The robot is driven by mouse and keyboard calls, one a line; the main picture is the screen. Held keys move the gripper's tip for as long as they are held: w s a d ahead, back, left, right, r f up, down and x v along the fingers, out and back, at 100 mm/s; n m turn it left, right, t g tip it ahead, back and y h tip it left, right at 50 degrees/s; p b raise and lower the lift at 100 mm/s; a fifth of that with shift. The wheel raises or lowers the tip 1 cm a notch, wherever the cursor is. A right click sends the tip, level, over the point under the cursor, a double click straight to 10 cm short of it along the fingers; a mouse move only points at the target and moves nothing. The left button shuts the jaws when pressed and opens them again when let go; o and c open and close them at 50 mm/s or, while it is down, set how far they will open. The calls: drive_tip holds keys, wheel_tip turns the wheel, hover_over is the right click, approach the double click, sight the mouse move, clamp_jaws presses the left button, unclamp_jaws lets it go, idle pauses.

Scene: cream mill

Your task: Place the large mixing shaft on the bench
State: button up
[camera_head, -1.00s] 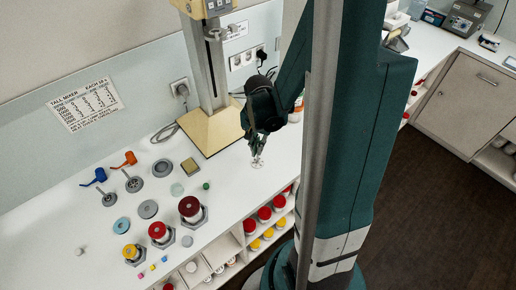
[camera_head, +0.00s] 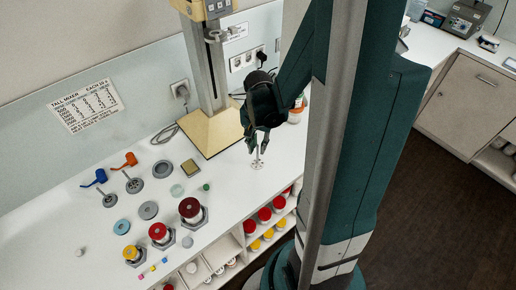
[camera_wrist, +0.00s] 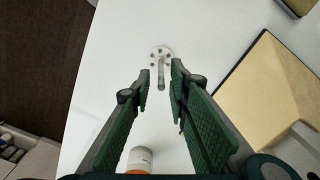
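The large mixing shaft, a pale metal rod with a round holed disc at its foot (camera_head: 257,164), stands upright on the white bench (camera_head: 225,170), to the right of the mixer's base. In the wrist view the disc (camera_wrist: 160,52) lies flat beyond my fingertips, with the rod pointing up towards the camera. My gripper (camera_head: 258,147) is above the shaft, pointing down. In the wrist view its two green-padded fingers (camera_wrist: 161,75) are apart, one on each side of the rod's top, with a gap to each.
The tall mixer's tan base (camera_head: 208,132) stands close by on the left. A white bottle with orange (camera_wrist: 139,160) is near my gripper. Blue (camera_head: 100,178) and orange-handled (camera_head: 130,161) tools, discs and red-lidded jars (camera_head: 190,207) stand further left. Shelves run under the front edge.

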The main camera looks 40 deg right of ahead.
drive_tip(key=shift+r, duration=5)
drive_tip(key=shift+a+r, duration=0.1)
drive_tip(key=shift+r, duration=0.05)
drive_tip(key=s+a+r+n+t, duration=0.2)
drive_tip(key=a+r+n, duration=0.4)
drive_tip(key=a, duration=0.4)
drive_tip(key=s+a+r+n+t, duration=0.2)
drive_tip(key=a+r+n+t, duration=0.3)
drive_tip(key=a+r, duration=0.4)
drive_tip(key=shift+s+a+n, duration=0.3)
drive_tip(key=shift+a+n, duration=0.15)
drive_tip(key=shift+n, duration=0.25)
drive_tip(key=shift+o, duration=0.8)
drive_tip(key=shift+r, duration=0.1)
